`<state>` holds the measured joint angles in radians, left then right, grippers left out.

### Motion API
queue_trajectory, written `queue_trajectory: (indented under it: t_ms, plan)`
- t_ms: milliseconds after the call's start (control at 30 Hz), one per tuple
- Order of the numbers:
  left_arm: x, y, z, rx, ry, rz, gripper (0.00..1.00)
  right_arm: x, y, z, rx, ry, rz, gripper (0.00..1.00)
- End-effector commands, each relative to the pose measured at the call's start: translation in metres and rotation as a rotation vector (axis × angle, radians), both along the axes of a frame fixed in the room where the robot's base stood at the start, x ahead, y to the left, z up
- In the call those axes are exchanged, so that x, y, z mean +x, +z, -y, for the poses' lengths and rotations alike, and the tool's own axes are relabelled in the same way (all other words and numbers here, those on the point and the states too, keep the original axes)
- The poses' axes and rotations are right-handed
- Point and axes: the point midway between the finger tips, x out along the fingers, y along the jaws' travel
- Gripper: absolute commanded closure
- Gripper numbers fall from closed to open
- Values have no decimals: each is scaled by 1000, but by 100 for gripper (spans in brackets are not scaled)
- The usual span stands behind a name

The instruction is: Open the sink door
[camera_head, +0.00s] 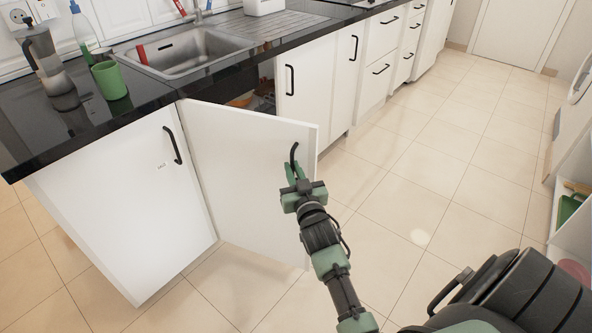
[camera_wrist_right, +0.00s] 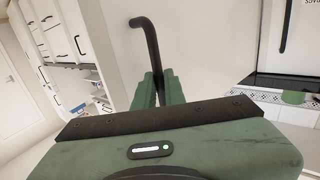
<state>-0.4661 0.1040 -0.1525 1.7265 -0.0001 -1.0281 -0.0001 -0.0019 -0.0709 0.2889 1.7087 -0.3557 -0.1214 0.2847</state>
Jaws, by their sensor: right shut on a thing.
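The white sink door (camera_head: 245,175) stands partly open below the counter, swung outward, with a dark gap of cabinet interior (camera_head: 262,97) showing behind its top edge. Its black handle (camera_head: 294,155) is near the door's free edge. My right gripper (camera_head: 295,172) is shut on the lower part of this handle. In the right wrist view the black handle (camera_wrist_right: 147,50) rises from between the green fingers (camera_wrist_right: 160,88), with the white door face (camera_wrist_right: 205,45) behind it. The sink (camera_head: 185,52) is set in the dark counter above. My left gripper is not in view.
A closed white door (camera_head: 120,195) with a black handle is left of the open one. More closed doors and drawers (camera_head: 380,60) run to the right. A moka pot (camera_head: 47,62) and green cup (camera_head: 109,80) stand on the counter. The tiled floor (camera_head: 430,165) is clear.

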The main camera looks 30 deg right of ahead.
Motion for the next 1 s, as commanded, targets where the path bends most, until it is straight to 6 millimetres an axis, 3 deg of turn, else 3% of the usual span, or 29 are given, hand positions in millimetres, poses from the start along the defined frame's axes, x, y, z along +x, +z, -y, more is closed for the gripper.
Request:
queue_trajectory:
  t_ms: [33, 100, 200, 700, 833, 1000]
  plan:
    - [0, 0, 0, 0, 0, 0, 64, 5, 4, -9, 6, 17, 13, 100]
    - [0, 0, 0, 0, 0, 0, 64, 5, 4, -9, 6, 17, 12, 100]
    - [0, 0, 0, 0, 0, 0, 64, 5, 4, -9, 6, 16, 12, 67]
    - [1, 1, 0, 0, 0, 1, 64, 0, 1, -6, 2, 10, 3, 67]
    - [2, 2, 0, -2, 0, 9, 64, -14, 1, -11, 3, 11, 1, 67]
    - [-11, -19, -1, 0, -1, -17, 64, -42, 1, -22, 4, 12, 1, 67]
